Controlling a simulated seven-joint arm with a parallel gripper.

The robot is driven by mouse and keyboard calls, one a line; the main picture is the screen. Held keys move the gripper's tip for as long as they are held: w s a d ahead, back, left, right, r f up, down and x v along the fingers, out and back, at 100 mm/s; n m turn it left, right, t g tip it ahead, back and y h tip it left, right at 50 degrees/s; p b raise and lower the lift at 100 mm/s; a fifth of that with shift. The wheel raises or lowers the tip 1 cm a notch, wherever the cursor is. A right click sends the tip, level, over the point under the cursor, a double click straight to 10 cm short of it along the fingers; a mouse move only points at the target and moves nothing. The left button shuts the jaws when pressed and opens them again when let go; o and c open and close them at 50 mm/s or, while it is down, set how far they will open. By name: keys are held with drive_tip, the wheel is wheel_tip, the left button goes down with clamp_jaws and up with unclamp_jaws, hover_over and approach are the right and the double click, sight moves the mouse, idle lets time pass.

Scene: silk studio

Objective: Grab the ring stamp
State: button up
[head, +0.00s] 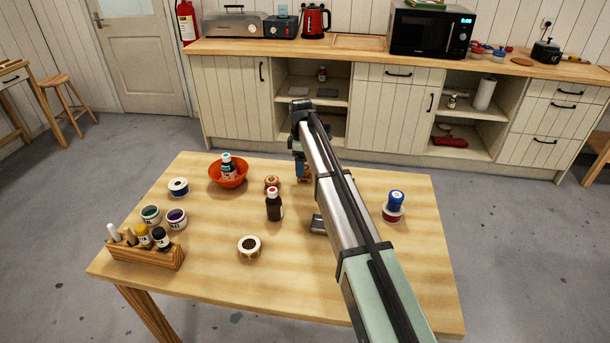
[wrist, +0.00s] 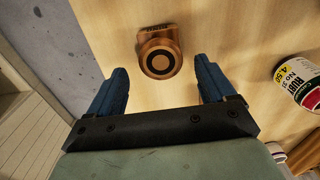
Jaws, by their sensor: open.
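The ring stamp (wrist: 148,65), a brown wooden piece with a black ring on its round top, shows in the wrist view over the table. It lies ahead of my gripper (wrist: 161,82), roughly centred between the two blue fingers. Its near edge overlaps the fingertip line; I cannot tell how high the fingers are above it. The fingers are wide apart with nothing held. In the head view my gripper (head: 299,166) is low over the far part of the table, and my arm hides much of that spot.
In the head view a dark red-capped bottle (head: 273,206), an orange bowl (head: 228,180) and a cream round piece (head: 249,255) are left of my arm. A blue-topped container (head: 396,200) is right.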

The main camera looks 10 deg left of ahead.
drive_tip(key=shift+s+d+f, duration=0.1)
drive_tip(key=shift+f, duration=1.8)
drive_tip(key=shift+c, duration=0.5)
drive_tip(key=c, duration=1)
